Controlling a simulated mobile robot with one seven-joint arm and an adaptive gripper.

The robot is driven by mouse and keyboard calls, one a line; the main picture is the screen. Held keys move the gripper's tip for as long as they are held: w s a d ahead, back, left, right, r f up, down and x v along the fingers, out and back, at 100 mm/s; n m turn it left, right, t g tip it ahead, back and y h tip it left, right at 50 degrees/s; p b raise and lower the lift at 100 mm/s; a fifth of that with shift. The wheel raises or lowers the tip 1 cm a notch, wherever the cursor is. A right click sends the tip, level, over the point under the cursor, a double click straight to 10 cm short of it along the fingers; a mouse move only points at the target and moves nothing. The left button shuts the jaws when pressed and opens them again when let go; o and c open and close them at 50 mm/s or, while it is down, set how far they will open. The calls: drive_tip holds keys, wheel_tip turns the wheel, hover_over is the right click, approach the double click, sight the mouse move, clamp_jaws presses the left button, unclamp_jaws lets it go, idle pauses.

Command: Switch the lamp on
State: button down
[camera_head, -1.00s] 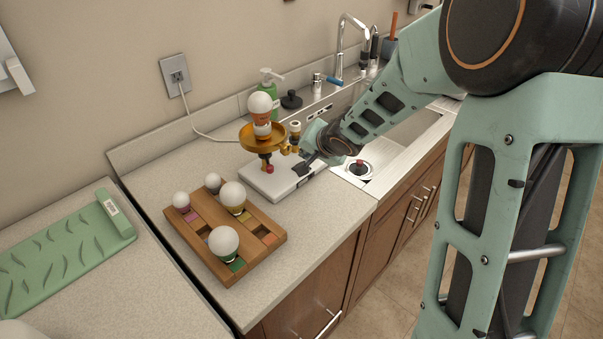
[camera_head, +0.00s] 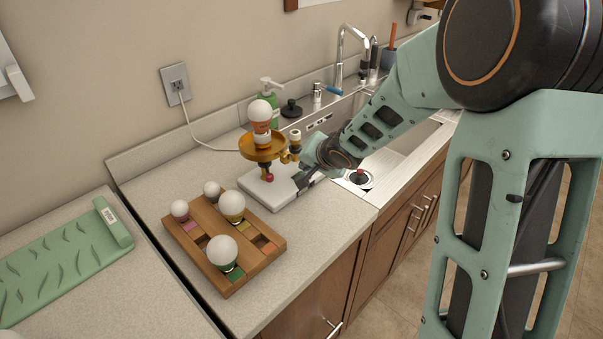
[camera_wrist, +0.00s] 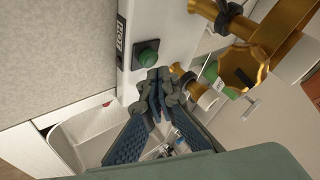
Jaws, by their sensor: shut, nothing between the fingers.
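The lamp has a white base (camera_head: 262,194), a brass dish (camera_head: 258,151) and a white round bulb (camera_head: 259,111) on top. A red knob (camera_head: 269,177) shows below the dish. In the wrist view, the base carries a HOT label (camera_wrist: 121,38) and a green round button (camera_wrist: 149,58) on a dark square mount. Brass lamp parts (camera_wrist: 284,38) show at upper right. My gripper (camera_wrist: 157,82) is shut and empty, with its fingertips close below the button; I cannot tell whether they touch. In the head view, my gripper (camera_head: 302,181) is at the base's right end, partly hidden.
A wooden tray (camera_head: 212,217) with several bulbs stands in front of the lamp. A sink (camera_head: 398,157) lies to the right, with a green soap bottle (camera_head: 270,96) behind the lamp. A cord runs to the wall outlet (camera_head: 176,84).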

drive_tip(key=shift+f, duration=0.15)
idle(0.4)
drive_tip(key=shift+f+b, duration=0.3)
drive_tip(key=shift+b, duration=0.05)
drive_tip(key=shift+f, duration=0.2)
idle(0.3)
drive_tip(key=shift+r, duration=0.1)
drive_tip(key=shift+r+p, duration=0.55)
drive_tip(key=shift+p, duration=0.05)
wheel_tip(320, 180, up, 6)
drive_tip(key=p, duration=0.6)
drive_tip(key=shift+p, duration=0.3)
drive_tip(key=shift+d, duration=0.1)
